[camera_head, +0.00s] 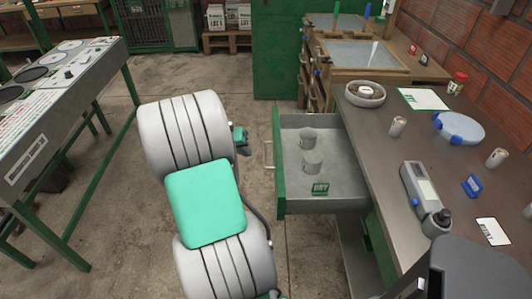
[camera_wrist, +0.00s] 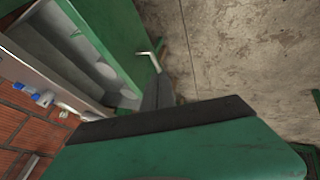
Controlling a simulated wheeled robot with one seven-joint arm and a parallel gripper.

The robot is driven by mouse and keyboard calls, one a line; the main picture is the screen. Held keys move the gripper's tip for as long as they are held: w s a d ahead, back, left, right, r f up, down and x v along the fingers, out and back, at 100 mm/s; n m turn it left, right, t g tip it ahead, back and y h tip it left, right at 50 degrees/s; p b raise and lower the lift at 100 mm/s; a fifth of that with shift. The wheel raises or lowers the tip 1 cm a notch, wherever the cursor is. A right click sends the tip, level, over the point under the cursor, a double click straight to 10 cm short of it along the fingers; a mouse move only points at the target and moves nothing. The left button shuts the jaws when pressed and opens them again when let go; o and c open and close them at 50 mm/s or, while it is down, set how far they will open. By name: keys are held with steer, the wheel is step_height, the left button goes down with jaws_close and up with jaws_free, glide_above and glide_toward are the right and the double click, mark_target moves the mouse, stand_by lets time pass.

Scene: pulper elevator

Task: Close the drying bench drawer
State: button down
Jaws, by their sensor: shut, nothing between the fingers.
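The drying bench drawer (camera_head: 279,185) stands pulled out to the left of the bench in the head view, with a green front and grey inside. It holds two grey cylinders (camera_head: 312,162) and a green "DRY" tag (camera_head: 320,188). Its pale bar handle (camera_head: 268,155) is on the outer left face. In the wrist view the drawer (camera_wrist: 100,35) is at upper left, with its handle (camera_wrist: 151,60) near the middle. My gripper (camera_wrist: 157,92) shows there as dark fingers, shut and empty, appearing close to the handle; contact cannot be told.
The bench top (camera_head: 375,150) holds a bowl (camera_head: 365,93), a blue-and-white round device (camera_head: 459,128), a grey handheld meter (camera_head: 420,190) and small cans. A panelled table (camera_head: 60,95) stands at left. The concrete floor is open behind my arm and left of the drawer.

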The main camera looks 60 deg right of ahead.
steer(key=s+d+f, duration=0.4)
steer(key=d+f, duration=0.4)
steer(key=shift+s+m+g, duration=0.3)
steer(key=shift+f, duration=0.1)
